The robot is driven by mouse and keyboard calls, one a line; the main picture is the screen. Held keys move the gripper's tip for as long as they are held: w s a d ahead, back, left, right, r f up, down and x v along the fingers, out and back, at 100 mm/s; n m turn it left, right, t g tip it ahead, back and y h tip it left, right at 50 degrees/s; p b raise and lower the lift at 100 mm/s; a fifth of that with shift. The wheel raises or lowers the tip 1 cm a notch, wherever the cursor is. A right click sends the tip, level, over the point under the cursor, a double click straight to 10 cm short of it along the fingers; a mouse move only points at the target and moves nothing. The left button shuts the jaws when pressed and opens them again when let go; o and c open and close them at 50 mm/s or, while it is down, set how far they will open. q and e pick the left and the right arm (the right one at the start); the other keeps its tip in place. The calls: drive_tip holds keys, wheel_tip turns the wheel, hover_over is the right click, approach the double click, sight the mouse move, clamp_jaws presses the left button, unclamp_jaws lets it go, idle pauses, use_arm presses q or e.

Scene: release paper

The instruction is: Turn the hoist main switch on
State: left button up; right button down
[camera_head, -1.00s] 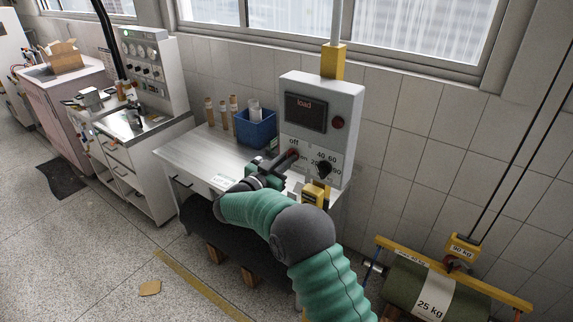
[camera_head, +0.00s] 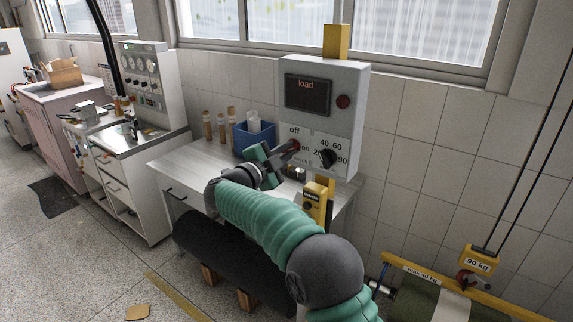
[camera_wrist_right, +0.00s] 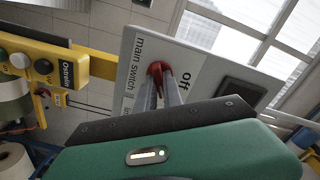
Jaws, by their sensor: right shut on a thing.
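The hoist control box (camera_head: 350,100) is a grey panel on a yellow post, with a dark "load" display (camera_head: 306,92). The red main switch (camera_head: 295,146) sits at its lower left, beside the "off" and "on" labels; in the right wrist view the red knob (camera_wrist_right: 158,70) shows next to "main switch" and "off". My right gripper (camera_head: 288,148) reaches the panel from the left and is shut on the red knob. Its fingers (camera_wrist_right: 160,90) cover part of the knob and the lettering, so the knob's exact angle cannot be told. My left gripper is not in view.
A black dial (camera_head: 327,158) with numbers sits just right of the switch. A yellow hand control (camera_head: 314,203) hangs below the box. A white table (camera_head: 180,160) with a blue bin (camera_head: 253,140) stands behind my arm. A yellow lifting beam (camera_head: 420,270) is at lower right.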

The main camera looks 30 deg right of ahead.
drive_tip(key=shift+s+f+m+b, duration=0.1)
drive_tip(key=shift+f+m+b, duration=0.1)
drive_tip(key=shift+m+b, duration=0.8)
drive_tip(key=shift+w+f+m+b, duration=0.1)
drive_tip(key=shift+f+m+b, duration=0.1)
drive_tip(key=shift+m+b, duration=0.85)
drive_tip(key=shift+s+f+m+b, duration=0.1)
drive_tip(key=shift+f+m+b, duration=0.1)
drive_tip(key=shift+m+b, duration=0.8)
drive_tip(key=shift+a, duration=0.1)
drive_tip(key=c, duration=1.5)
unclamp_jaws()
drive_tip(key=shift+s+r, duration=0.1)
drive_tip(key=shift+r, duration=0.2)
drive_tip(key=shift+a, duration=0.1)
drive_tip(key=b+v, duration=0.3)
drive_tip(key=v, duration=1.4)
drive_tip(key=shift+b, duration=0.3)
